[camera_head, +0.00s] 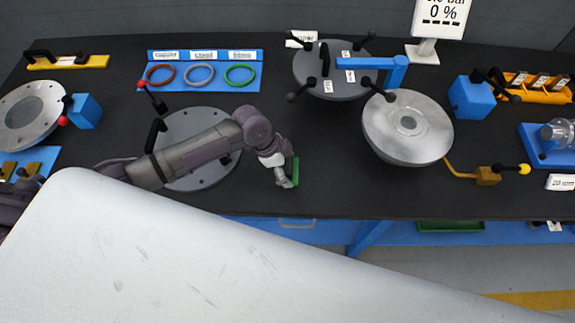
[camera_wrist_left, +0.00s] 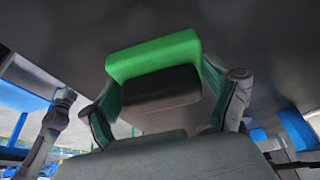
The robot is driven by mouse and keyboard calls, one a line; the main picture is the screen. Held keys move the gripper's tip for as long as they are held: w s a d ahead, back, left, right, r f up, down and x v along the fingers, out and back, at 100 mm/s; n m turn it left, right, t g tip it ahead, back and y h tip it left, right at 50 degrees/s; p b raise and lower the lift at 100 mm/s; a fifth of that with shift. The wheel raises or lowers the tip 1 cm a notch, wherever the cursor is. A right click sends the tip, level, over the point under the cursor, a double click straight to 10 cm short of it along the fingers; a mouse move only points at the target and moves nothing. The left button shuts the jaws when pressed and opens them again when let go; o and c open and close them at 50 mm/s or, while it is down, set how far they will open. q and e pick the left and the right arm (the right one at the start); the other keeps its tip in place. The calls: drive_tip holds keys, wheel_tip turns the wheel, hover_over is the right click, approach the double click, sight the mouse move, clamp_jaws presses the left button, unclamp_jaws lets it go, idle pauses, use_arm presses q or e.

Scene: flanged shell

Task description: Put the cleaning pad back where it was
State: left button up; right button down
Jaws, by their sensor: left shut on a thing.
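The cleaning pad, a green block with a dark face, shows as a small green strip (camera_head: 296,171) in the head view. In the left wrist view the pad (camera_wrist_left: 152,58) sits between the two fingers. My left gripper (camera_head: 286,178) is shut on it, over the black tabletop near the front edge, between the grey flanged disc and the silver dome. It also shows in the left wrist view (camera_wrist_left: 168,88). I cannot tell exactly how high the pad is above the table. My right gripper is not in view.
A grey flanged disc (camera_head: 185,178) lies partly under my left arm. A silver dome (camera_head: 407,128) stands right of the gripper, with a yellow-knobbed valve (camera_head: 488,175) beside it. A blue ring tray (camera_head: 205,56) and a clamped grey lid (camera_head: 331,88) stand behind.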

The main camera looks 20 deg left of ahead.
use_arm(q)
drive_tip(key=shift+f, duration=0.15)
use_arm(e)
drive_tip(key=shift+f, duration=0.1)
use_arm(q)
drive_tip(key=o, duration=0.9)
drive_tip(key=shift+o, duration=0.3)
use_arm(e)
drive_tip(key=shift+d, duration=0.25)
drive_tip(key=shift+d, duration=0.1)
use_arm(q)
drive_tip(key=shift+r, duration=0.2)
drive_tip(key=b+v, duration=0.1)
drive_tip(key=v, duration=1.1)
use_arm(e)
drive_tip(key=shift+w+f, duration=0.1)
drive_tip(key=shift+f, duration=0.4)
use_arm(q)
drive_tip(key=shift+d, duration=0.1)
